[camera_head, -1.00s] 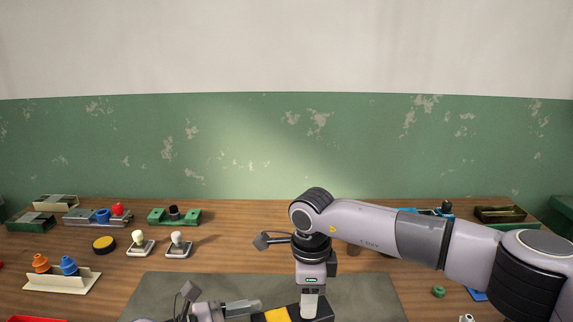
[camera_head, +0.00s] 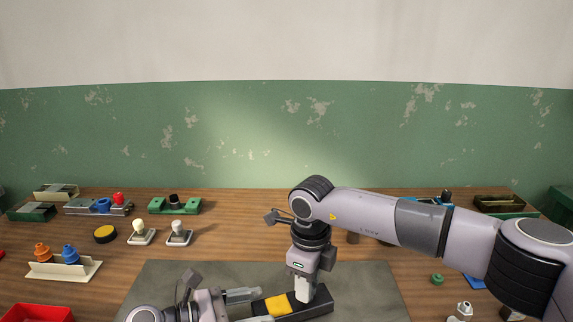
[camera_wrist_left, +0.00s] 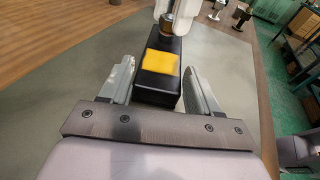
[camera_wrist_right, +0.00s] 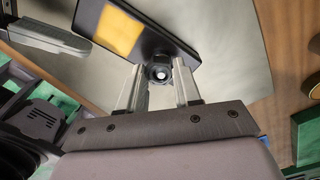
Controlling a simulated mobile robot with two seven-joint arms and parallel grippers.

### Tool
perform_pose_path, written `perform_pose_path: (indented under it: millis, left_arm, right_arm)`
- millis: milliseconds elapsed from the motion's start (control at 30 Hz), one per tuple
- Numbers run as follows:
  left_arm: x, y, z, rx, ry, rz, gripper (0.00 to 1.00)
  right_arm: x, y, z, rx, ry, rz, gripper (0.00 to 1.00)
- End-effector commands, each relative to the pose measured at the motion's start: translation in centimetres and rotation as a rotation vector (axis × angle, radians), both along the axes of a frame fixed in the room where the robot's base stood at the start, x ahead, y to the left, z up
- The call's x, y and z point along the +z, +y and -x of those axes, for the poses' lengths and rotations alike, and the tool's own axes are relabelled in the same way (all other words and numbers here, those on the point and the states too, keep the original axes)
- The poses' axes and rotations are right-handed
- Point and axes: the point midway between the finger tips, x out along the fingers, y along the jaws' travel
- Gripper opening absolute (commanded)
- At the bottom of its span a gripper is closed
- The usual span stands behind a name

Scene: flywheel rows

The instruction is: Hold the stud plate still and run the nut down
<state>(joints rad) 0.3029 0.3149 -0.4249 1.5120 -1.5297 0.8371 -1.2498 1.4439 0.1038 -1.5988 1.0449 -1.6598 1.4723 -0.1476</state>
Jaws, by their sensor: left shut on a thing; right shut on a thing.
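The stud plate is a black bar (camera_head: 318,300) with a yellow patch, lying on the grey mat. My left gripper (camera_head: 245,305) is shut on it from the left; in the left wrist view the bar (camera_wrist_left: 157,88) sits between its two fingers. My right gripper (camera_head: 303,297) points down at the bar's far end.
The grey mat (camera_head: 160,285) is otherwise clear. Several fixtures stand at the back left, with two knobbed pieces (camera_head: 179,235) and a black-yellow disc (camera_head: 105,234). A red bin (camera_head: 40,314) is at the front left.

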Motion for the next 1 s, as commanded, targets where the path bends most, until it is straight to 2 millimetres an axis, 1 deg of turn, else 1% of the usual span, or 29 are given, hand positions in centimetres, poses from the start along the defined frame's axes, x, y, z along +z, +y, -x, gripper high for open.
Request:
perform_pose_path:
  millis: [167, 233, 500, 600, 700, 1000]
  left_arm:
    - [0.09, 0.06, -0.09, 0.003, -0.002, 0.000, 0.25]
    - [0.09, 0.06, -0.09, 0.003, -0.002, 0.000, 0.25]
    - [0.08, 0.08, -0.11, 0.004, -0.002, 0.000, 0.25]
    - [0.08, 0.09, -0.12, 0.004, -0.002, 0.000, 0.25]
    - [0.08, 0.10, -0.13, 0.005, -0.001, 0.001, 0.25]
    - [0.06, 0.12, -0.17, 0.007, -0.002, 0.000, 0.25]
  right_arm:
    - [0.02, -0.02, -0.01, -0.009, 0.000, 0.000, 0.06]
    - [0.02, -0.01, -0.02, -0.050, 0.000, 0.000, 0.06]
    - [-0.03, 0.00, 0.04, -0.338, 0.001, 0.000, 0.06]
    - [-0.05, 0.01, 0.06, -0.409, 0.002, 0.000, 0.06]
    - [-0.06, 0.02, 0.09, -0.438, 0.003, 0.001, 0.06]
    - [-0.10, 0.04, 0.17, -0.451, 0.005, 0.002, 0.06]
